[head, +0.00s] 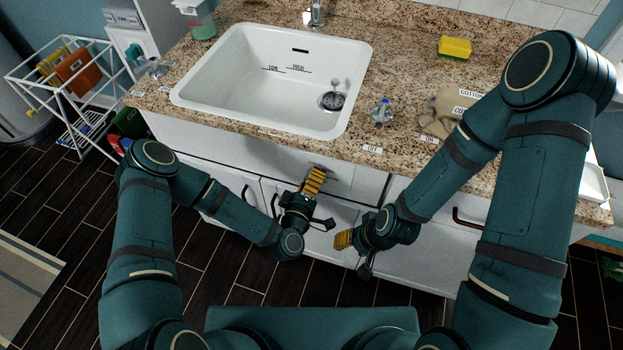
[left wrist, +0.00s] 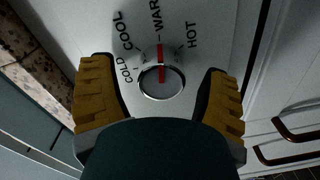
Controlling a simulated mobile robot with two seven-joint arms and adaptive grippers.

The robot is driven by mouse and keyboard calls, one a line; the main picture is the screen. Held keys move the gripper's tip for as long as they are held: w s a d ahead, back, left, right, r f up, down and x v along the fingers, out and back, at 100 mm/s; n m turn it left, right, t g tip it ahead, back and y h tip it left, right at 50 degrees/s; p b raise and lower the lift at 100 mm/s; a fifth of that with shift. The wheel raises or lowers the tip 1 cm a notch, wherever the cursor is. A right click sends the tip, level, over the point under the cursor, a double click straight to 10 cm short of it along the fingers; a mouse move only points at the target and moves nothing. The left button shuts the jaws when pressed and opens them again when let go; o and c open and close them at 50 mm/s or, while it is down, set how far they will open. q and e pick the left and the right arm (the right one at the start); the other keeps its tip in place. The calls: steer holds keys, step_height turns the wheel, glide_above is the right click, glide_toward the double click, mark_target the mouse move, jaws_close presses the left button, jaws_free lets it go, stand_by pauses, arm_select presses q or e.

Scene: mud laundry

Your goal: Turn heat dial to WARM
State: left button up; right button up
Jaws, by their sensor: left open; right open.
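The heat dial (left wrist: 162,84) is a round silver knob with a red pointer line on a white panel, seen in the left wrist view. COLD, COOL, WARM and HOT are printed around its upper side. The red line points up toward the WARM label (left wrist: 156,18). My left gripper (head: 314,181) is at the cabinet front below the sink. In the left wrist view its yellow fingers stand open on either side of the dial, with gaps to it. My right gripper (head: 343,240) is open, lower and to the right, away from the panel. The dial is not clear in the head view.
A white sink (head: 265,85) is set in the speckled counter (head: 420,75), whose front edge is above my grippers. A blue-topped tap handle (head: 381,112), a cloth (head: 440,112) and a yellow sponge (head: 454,47) are on the counter. Cabinet doors with dark handles flank my grippers.

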arm_select(q)
steer(key=v, duration=1.1)
steer(key=shift+s, duration=0.35)
steer(key=shift+a, duration=0.1)
